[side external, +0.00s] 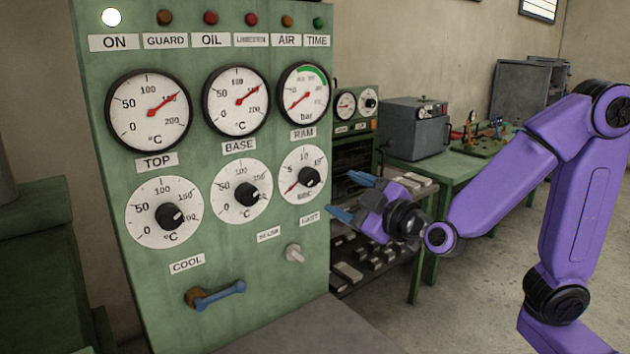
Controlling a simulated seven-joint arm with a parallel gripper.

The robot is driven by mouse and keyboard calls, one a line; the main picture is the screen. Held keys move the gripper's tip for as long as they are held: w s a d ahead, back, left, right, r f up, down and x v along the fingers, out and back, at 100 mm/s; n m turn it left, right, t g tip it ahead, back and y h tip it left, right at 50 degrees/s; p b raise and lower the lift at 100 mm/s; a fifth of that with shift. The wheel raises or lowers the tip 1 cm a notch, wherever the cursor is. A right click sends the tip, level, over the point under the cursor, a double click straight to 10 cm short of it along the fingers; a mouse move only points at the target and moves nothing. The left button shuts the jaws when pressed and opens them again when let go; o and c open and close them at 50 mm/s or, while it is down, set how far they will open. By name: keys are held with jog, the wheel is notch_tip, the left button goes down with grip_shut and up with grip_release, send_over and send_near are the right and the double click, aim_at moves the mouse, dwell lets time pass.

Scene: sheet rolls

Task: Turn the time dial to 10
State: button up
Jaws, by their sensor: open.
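The time dial (301,160) is the lower right white dial on the green panel, marked in seconds with 5 and 10 readable. Its black knob (309,177) sits at the middle, and a thin red pointer slants down and left, below the 5. My gripper (349,198) is to the right of the dial, with its two blue fingers spread apart and pointing left toward the panel. It is open and empty, and appears apart from the knob. The exact depth gap cannot be told.
The green panel (110,200) also carries a top dial (145,190), a base dial (228,180), several gauges above, a blue-handled lever (221,296) and a small white switch (294,253). Behind my arm stand a shelf (378,262) with blocks and a green table (470,160).

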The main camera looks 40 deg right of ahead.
aim_at(314, 180)
jog(key=w, duration=1)
jog(key=shift+w, duration=0.1)
jog(key=c, duration=1.1)
